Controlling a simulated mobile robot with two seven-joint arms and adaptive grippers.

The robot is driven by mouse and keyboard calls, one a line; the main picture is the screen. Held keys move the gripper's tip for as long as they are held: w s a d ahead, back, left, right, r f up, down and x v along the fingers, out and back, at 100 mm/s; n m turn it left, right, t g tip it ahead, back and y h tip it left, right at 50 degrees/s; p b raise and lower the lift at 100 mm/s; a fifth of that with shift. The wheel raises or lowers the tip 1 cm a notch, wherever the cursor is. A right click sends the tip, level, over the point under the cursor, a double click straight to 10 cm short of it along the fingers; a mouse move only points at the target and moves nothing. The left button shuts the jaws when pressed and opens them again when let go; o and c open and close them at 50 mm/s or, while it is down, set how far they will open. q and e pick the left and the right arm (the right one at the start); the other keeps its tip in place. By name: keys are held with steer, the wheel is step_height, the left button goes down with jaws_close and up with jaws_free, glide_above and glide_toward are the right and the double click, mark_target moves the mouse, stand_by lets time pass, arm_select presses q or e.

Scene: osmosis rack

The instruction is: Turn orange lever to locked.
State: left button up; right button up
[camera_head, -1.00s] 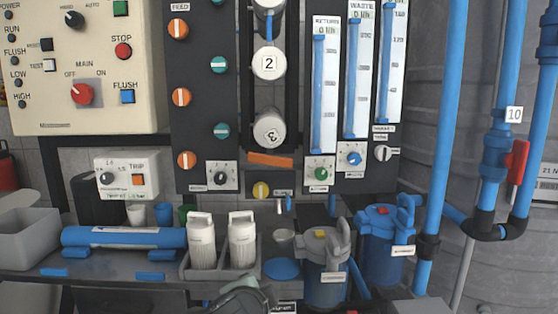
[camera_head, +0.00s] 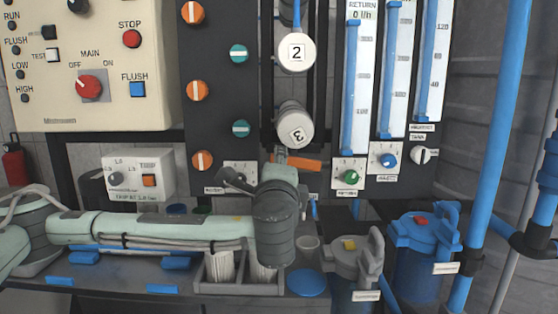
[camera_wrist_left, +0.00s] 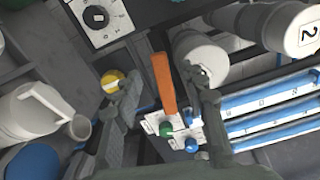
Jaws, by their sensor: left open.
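The orange lever (camera_head: 298,163) is a flat bar below the white vessel marked 3 on the rack. In the head view it lies roughly level, and its left end is partly covered by my left gripper (camera_head: 256,166). In the left wrist view the lever (camera_wrist_left: 162,84) shows almost whole between the two spread fingers of my left gripper (camera_wrist_left: 166,78). The gripper is open, and I see no clear contact with the lever. One finger is beside the yellow knob (camera_wrist_left: 112,80), the other in front of the white vessel end. My right gripper is not in view.
A small knob panel (camera_head: 240,168) is left of the lever. Green (camera_head: 347,177) and blue (camera_head: 388,160) knobs sit to its right, under the flow meters.

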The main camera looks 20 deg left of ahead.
mark_target(295, 162)
arm_select(q)
steer(key=x, duration=0.3)
steer(key=shift+w, duration=0.2)
steer(key=shift+c, duration=0.3)
jaws_close()
